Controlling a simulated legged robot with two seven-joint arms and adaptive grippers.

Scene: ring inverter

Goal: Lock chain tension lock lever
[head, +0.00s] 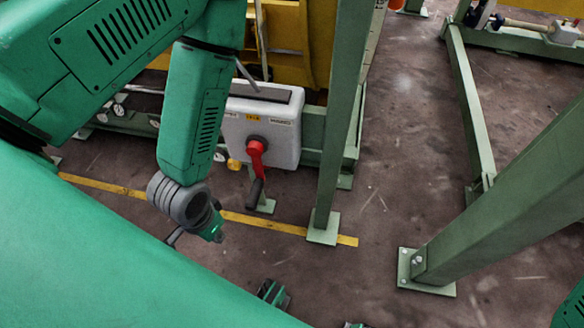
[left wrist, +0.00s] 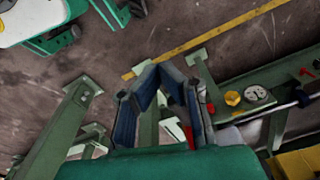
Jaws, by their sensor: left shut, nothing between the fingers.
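The lever (head: 258,160) is red with a black grip hanging down at its lower end. It is mounted on the front of a light grey box (head: 285,135) with a yellow label, in the middle of the head view. My left gripper (head: 212,230) is below and left of the lever, apart from it. In the left wrist view the two blue-grey fingers of my left gripper (left wrist: 159,70) come together at the tips, with nothing held. Small red patches show near the right finger there; I cannot tell whether they are the lever. My right gripper is not seen.
A green post (head: 340,130) stands just right of the box. A yellow floor line (head: 285,226) runs below it. A yellow knob (left wrist: 232,98) and a round gauge (left wrist: 256,94) sit beside the fingers. A slanted green beam (head: 490,205) is at right; open floor lies between.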

